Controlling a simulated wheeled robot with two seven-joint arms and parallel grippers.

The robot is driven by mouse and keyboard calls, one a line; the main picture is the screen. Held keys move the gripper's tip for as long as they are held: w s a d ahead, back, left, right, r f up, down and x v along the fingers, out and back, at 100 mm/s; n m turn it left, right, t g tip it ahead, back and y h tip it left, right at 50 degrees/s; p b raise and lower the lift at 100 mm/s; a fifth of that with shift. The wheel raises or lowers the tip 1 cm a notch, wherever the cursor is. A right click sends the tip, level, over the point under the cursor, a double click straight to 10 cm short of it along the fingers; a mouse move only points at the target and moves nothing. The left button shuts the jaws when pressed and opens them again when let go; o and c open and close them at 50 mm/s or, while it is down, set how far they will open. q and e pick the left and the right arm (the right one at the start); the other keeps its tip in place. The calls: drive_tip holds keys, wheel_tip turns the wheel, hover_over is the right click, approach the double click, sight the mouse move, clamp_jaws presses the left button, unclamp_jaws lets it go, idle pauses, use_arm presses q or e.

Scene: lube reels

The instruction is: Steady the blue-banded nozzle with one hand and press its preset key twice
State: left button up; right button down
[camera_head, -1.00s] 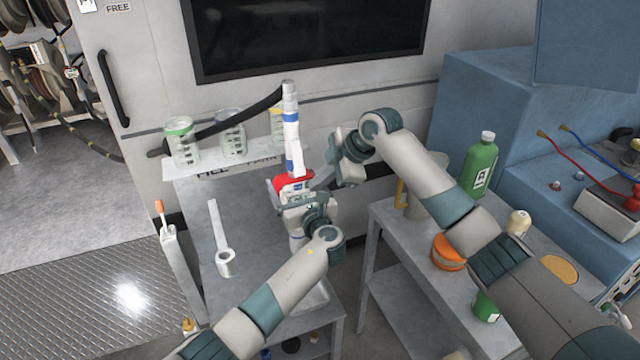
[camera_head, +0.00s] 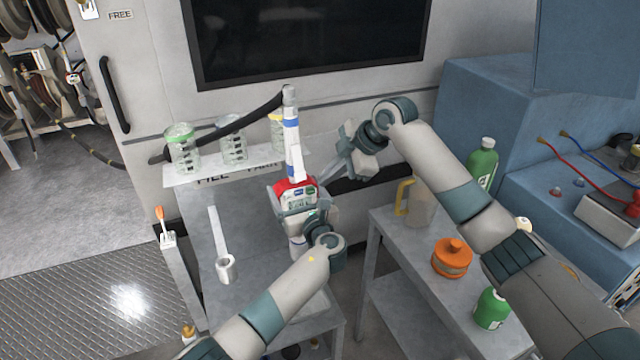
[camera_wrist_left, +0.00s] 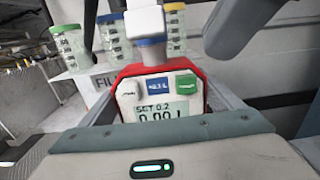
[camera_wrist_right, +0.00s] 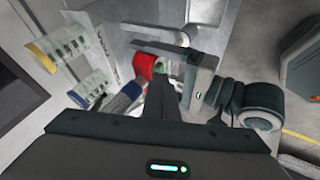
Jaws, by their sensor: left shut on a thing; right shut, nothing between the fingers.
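The blue-banded nozzle (camera_head: 292,145) stands near upright at the far edge of the grey cart, a black hose running left from its top. Its red-rimmed head (camera_wrist_left: 195,72) faces my left wrist camera. It carries a blue key (camera_wrist_left: 157,86), a green key (camera_wrist_left: 187,86) and a pale key at left.
Several clear measuring jars (camera_head: 232,140) stand on a white shelf behind. The right cart holds a jug (camera_head: 424,205), an orange container (camera_head: 452,257) and green bottles (camera_head: 491,307).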

use_arm(q)
drive_tip(key=shift+a+f, duration=0.2)
drive_tip(key=shift+a, duration=0.05)
use_arm(e)
drive_tip(key=shift+v, duration=2.6)
drive_tip(key=shift+s, duration=0.1)
use_arm(q)
drive_tip(key=o, duration=1.4)
drive_tip(key=shift+o, duration=0.2)
drive_tip(key=shift+w, duration=0.15)
use_arm(e)
drive_tip(key=shift+a+f, duration=0.1)
drive_tip(key=shift+a, duration=0.1)
use_arm(q)
drive_tip(key=shift+s+d+r, duration=0.1)
drive_tip(key=shift+s+d, duration=0.1)
drive_tip(key=shift+s, duration=0.3)
drive_tip(key=v, duration=1.1)
use_arm(e)
drive_tip(key=shift+d, duration=0.1)
use_arm(q)
drive_tip(key=shift+a, duration=0.15)
